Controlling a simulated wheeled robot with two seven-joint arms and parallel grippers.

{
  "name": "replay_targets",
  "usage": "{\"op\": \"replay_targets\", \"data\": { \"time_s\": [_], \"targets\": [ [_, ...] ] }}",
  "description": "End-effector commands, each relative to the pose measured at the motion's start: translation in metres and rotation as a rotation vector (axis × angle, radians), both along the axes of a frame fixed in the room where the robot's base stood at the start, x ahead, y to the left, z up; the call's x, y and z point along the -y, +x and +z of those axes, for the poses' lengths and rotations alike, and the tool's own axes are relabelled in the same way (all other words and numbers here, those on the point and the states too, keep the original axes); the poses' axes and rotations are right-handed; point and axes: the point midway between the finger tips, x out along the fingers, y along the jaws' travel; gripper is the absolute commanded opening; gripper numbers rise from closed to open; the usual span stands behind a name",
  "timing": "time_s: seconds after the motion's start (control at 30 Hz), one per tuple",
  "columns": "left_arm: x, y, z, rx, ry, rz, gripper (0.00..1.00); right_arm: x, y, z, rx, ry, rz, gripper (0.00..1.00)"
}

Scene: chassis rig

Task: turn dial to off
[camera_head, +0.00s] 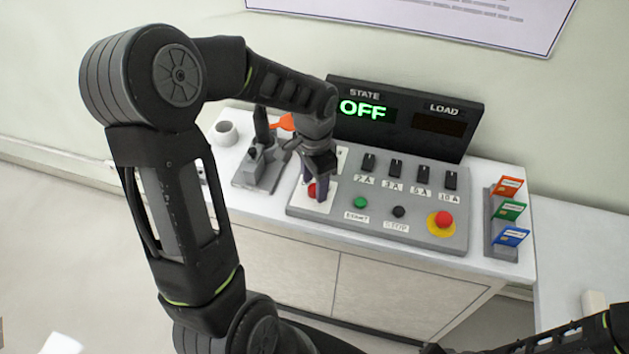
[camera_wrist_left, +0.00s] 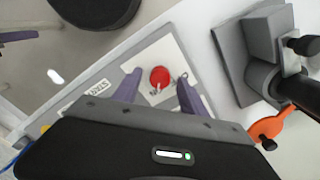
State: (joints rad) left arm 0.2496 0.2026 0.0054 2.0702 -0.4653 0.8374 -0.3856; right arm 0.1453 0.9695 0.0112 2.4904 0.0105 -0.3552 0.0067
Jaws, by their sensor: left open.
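The red dial (camera_head: 313,190) sits on a white plate at the left end of the grey control panel (camera_head: 330,212). In the left wrist view the dial (camera_wrist_left: 160,77) shows as a red round knob between my fingers. My left gripper (camera_head: 321,188) points down over the dial, its two purple fingers apart on either side. In the left wrist view the left gripper (camera_wrist_left: 155,90) is open, and I cannot tell whether either finger touches the dial. The display (camera_head: 363,110) reads OFF in green under STATE. Part of my right arm shows at the lower right; its gripper is out of view.
Several black switches (camera_head: 394,168), a green button (camera_head: 361,202), a black button (camera_head: 399,211) and a red emergency button (camera_head: 442,220) are on the panel. A black lever device (camera_head: 262,160) stands close left. A card rack (camera_head: 502,226) stands right.

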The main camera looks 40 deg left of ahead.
Motion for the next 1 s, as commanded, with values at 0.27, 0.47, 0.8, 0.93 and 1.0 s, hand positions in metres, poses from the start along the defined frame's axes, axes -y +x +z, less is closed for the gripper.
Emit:
{"op": "replay_targets", "data": {
  "time_s": [0.27,0.47,0.8,0.93,1.0],
  "targets": [
    [-0.0002,0.0001,-0.0049,0.001,0.000,0.001,0.50,0.0001,-0.0002,0.0004,0.000,0.000,0.000,0.00],
    [-0.0001,0.0000,-0.0047,0.001,0.000,0.001,0.39,0.0001,-0.0002,0.0004,0.000,0.000,0.000,0.00],
    [0.0000,0.0001,-0.0045,0.001,0.000,0.001,0.11,0.0000,-0.0001,0.0004,0.000,0.000,0.000,0.00],
    [0.0000,0.0001,-0.0045,0.001,0.000,0.001,0.00,0.0001,-0.0001,0.0005,0.000,0.000,0.000,0.00],
    [0.0000,0.0000,-0.0045,0.001,0.000,0.001,0.00,0.0001,-0.0001,0.0005,0.000,0.000,0.000,0.00]
  ]
}}
